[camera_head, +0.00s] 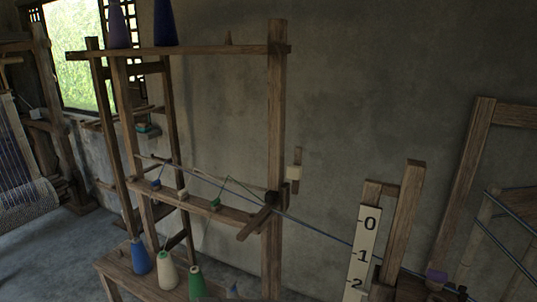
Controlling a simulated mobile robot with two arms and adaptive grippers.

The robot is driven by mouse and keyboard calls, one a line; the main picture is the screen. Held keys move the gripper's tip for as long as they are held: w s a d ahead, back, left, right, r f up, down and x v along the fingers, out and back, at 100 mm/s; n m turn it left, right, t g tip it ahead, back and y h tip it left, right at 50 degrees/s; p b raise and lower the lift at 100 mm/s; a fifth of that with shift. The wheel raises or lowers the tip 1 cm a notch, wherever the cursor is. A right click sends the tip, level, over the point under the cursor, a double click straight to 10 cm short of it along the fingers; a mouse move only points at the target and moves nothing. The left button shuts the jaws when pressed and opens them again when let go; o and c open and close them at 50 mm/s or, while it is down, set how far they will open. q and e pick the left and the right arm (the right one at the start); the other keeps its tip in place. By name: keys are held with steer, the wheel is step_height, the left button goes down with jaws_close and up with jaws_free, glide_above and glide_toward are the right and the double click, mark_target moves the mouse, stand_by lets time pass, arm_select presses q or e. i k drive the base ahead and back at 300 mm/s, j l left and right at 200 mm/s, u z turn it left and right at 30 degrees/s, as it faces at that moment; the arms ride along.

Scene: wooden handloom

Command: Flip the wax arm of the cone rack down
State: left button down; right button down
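The wooden cone rack (277,110) stands in the middle-left, against the wall. A short wooden arm with a pale block (294,172), which looks like the wax arm, stands upright at the right side of its right post. Another wooden piece (255,222) slants across the joint of the middle rail and this post; I cannot tell what it is. Blue, cream (167,271) and green (196,283) cones stand on the rack's low bench. Purple and dark blue cones (165,22) are on its top shelf. Neither of my grippers is in view.
Thin yarns run from the rack past its right post to the lower right. A white board numbered 0, 1, 2 (362,250) stands by a wooden post (402,225). A wooden frame (468,180) is at far right, a loom (25,150) at far left. Bare floor lies at left.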

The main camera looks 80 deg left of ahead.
mark_target(294, 172)
steer(key=i+u, duration=0.15)
steer(key=u, duration=0.35)
steer(key=i+u, duration=0.15)
steer(key=u, duration=0.35)
steer(key=i+l+u, duration=0.15)
steer(key=u, duration=0.35)
steer(key=i+l+u, duration=0.1)
steer(key=u, duration=0.4)
steer(key=l+u, duration=0.25)
steer(key=u, duration=0.25)
steer(key=i, duration=0.05)
